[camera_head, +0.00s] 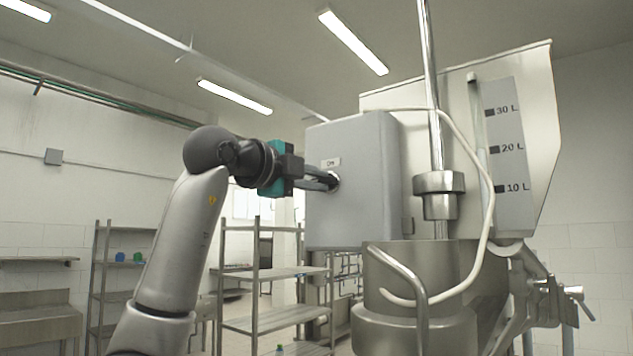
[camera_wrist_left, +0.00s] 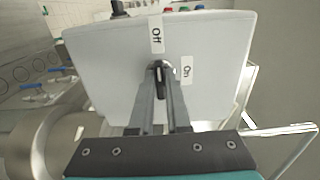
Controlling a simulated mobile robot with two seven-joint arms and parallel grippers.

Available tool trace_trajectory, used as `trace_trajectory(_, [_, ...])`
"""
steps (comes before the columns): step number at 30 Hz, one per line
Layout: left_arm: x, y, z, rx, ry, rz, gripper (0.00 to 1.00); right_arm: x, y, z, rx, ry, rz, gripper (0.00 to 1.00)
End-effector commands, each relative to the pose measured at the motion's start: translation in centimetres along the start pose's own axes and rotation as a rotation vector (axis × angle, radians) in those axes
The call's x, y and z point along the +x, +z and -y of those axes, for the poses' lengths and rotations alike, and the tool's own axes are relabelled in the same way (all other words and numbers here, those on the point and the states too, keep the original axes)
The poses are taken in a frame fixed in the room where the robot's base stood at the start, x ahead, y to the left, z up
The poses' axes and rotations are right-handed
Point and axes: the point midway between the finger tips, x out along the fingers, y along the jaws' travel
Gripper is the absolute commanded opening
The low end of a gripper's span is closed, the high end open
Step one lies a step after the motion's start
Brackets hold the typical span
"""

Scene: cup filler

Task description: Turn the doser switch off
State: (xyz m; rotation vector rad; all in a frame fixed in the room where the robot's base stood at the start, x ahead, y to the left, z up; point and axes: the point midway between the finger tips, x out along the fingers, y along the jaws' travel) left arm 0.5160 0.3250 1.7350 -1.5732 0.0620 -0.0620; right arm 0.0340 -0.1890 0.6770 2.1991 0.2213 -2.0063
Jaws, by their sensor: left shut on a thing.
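The doser switch (camera_wrist_left: 159,70) is a small dark knob with a metal collar on the face of a grey control box (camera_head: 352,215). In the left wrist view an "Off" label (camera_wrist_left: 156,33) is above the knob and an "On" label (camera_wrist_left: 187,70) is to its right. My left gripper (camera_head: 327,181) reaches the box from the left. In the wrist view its two fingers (camera_wrist_left: 160,92) are shut on the knob, one on each side. The knob's handle looks roughly in line with the Off label, but the fingers partly hide it. My right gripper is in neither view.
A steel doser with a large hopper (camera_head: 520,120) marked in litres stands right of the box. A pale hose (camera_head: 488,190) loops beside it. Metal shelves (camera_head: 270,320) stand behind.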

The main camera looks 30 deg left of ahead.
Motion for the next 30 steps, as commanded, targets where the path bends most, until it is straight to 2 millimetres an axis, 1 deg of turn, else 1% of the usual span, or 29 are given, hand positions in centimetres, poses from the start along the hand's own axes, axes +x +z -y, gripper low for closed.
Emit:
trace_trajectory(14, [-0.06,0.12,0.07,-0.015,-0.002,0.003,0.0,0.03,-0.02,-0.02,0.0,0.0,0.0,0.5])
trace_trajectory(15, [-0.05,0.12,0.06,-0.015,-0.002,0.003,0.18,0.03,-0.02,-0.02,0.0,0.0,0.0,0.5])
trace_trajectory(22, [-0.03,0.08,0.03,-0.013,-0.001,0.002,0.44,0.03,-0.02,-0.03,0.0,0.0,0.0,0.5])
trace_trajectory(30, [-0.11,0.04,0.0,-0.012,0.0,0.001,0.45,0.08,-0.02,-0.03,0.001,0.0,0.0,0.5])
